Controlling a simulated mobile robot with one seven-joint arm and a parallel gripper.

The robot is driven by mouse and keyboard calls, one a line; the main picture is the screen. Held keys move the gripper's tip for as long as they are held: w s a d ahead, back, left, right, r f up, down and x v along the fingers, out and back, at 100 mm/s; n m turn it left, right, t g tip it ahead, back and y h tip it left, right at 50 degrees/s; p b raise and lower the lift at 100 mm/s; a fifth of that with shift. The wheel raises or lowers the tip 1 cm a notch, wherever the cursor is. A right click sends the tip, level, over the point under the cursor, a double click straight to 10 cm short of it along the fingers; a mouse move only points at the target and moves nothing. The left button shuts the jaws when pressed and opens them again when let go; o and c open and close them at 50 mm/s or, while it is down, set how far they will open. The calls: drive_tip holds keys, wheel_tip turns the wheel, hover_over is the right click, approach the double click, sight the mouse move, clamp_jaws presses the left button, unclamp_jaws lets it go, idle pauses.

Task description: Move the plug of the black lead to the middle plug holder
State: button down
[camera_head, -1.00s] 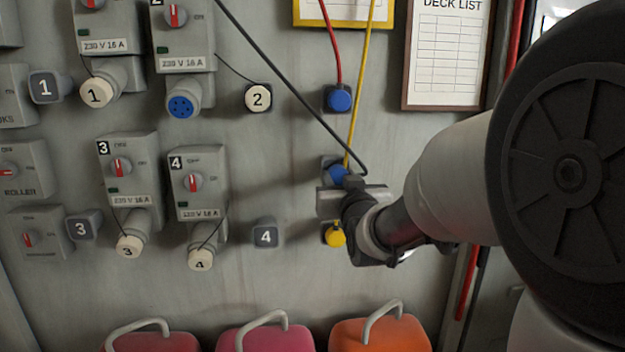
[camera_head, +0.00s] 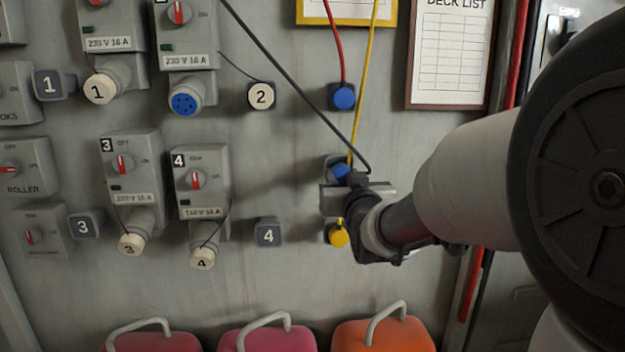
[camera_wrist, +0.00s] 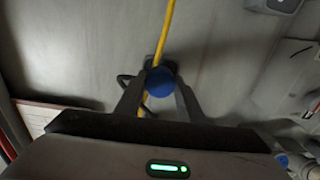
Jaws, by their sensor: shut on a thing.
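The black lead (camera_head: 292,82) runs down from the top left to its blue plug (camera_head: 341,172), which also shows in the wrist view (camera_wrist: 160,82). My gripper (camera_head: 348,184) is shut on this plug, with one finger on each side of it in the wrist view (camera_wrist: 160,92). The plug is at the middle plug holder (camera_head: 332,160), which is mostly hidden behind the plug and my gripper. I cannot tell whether the plug is fully seated. The top holder has the red lead's blue plug (camera_head: 343,97). The yellow plug (camera_head: 338,235) is at the bottom holder.
The yellow lead (camera_head: 362,90) passes close behind the held plug. Numbered switch boxes and sockets, such as socket box 4 (camera_head: 201,182), fill the wall to the left. An orange case (camera_head: 383,338) and two pinkish-red cases stand below.

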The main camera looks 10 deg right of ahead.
drive_tip(key=shift+w, duration=0.5)
drive_tip(key=c, duration=1.1)
unclamp_jaws()
